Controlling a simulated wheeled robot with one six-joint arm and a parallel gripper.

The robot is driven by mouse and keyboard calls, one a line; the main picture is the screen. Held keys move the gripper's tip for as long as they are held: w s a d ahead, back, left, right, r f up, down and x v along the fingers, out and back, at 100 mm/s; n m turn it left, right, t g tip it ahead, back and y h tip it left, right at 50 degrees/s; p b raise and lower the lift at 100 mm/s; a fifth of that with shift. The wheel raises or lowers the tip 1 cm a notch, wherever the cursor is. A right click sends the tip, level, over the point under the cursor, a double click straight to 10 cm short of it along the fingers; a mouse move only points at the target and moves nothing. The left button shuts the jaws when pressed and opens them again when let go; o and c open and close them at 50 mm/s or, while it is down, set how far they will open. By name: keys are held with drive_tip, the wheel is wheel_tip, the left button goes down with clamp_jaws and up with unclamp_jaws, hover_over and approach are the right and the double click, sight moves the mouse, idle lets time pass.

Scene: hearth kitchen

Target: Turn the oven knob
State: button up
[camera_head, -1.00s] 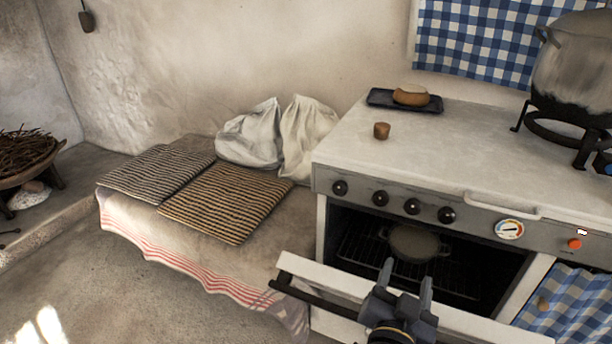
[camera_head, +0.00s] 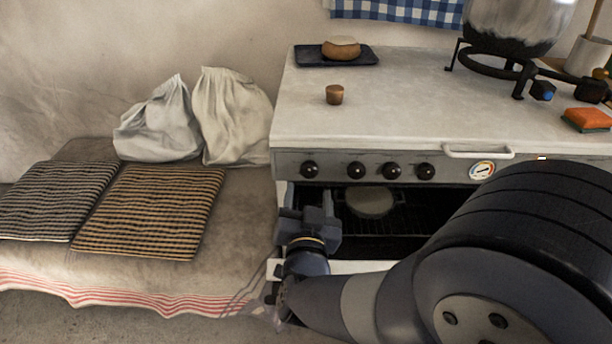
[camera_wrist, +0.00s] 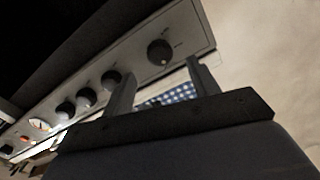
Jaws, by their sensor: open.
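A row of several black oven knobs runs along the grey front panel (camera_head: 332,163) of the white stove. The leftmost knob (camera_head: 309,169) is nearest my gripper (camera_head: 307,214), which is below it at the left edge of the oven opening. In the wrist view this end knob (camera_wrist: 160,52) shows just beyond the gap between my open fingers (camera_wrist: 158,82), apart from them. The jaws are empty. The oven door (camera_head: 350,267) is open, partly hidden by my arm; a round pot (camera_head: 369,201) sits on the rack inside.
A dial gauge (camera_head: 482,170) and a towel rail (camera_head: 478,152) are at the panel's right. A small wooden cup (camera_head: 334,94), a dark tray (camera_head: 309,55) and a large pot (camera_head: 512,25) stand on top. A bench with cushions (camera_head: 150,212) and sacks (camera_head: 232,115) lies left.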

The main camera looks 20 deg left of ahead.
sight(309, 174)
drive_tip(key=x, duration=0.6)
drive_tip(key=shift+w+b, duration=0.3)
drive_tip(key=c, duration=1)
